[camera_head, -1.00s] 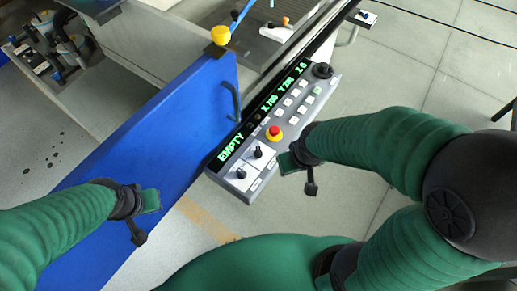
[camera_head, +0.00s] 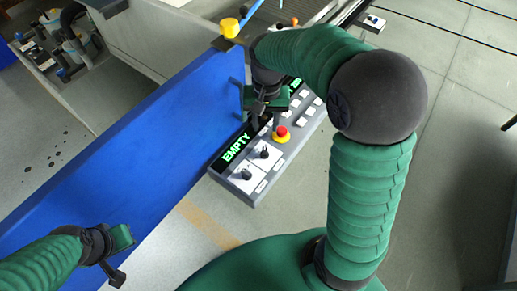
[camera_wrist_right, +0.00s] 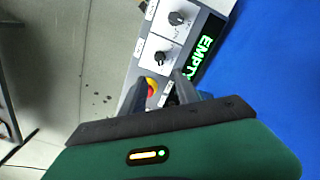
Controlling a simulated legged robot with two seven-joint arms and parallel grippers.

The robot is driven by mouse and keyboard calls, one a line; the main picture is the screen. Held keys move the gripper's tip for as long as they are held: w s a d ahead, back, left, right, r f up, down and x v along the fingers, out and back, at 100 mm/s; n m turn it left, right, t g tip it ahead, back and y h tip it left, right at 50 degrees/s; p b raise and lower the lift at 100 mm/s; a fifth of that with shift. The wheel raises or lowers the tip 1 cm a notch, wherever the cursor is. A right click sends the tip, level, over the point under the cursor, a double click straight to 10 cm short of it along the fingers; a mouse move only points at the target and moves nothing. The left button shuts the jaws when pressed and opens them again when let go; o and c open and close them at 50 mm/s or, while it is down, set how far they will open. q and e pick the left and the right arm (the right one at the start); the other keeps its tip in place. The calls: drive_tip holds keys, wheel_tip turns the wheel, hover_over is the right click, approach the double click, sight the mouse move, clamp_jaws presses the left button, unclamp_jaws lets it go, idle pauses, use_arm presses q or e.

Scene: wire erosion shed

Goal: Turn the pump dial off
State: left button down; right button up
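The grey control panel (camera_head: 240,190) has two black dials on white plates at its near end, a near dial (camera_head: 246,174) and a farther dial (camera_head: 264,153). Their labels are too small to read, so I cannot tell which is the pump dial. Both also show in the right wrist view, one at the top (camera_wrist_right: 177,18) and one below it (camera_wrist_right: 160,57). My right gripper (camera_head: 262,118) is over the panel, beyond the dials. Its fingers (camera_wrist_right: 157,82) are apart and empty, with the red button between them in view. My left gripper (camera_head: 119,264) hangs at lower left, away from the panel.
A red stop button (camera_head: 282,132) on a yellow base sits just beyond the dials. A green display reads EMPTY (camera_head: 236,149). A blue panel (camera_head: 130,150) with a handle borders the control panel on the left. Open floor (camera_head: 300,190) lies to the right.

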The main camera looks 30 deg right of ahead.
sight(265, 150)
wheel_tip(265, 150, down, 14)
drive_tip(key=shift+w+d+f+b, duration=0.1)
drive_tip(key=shift+b, duration=0.5)
clamp_jaws()
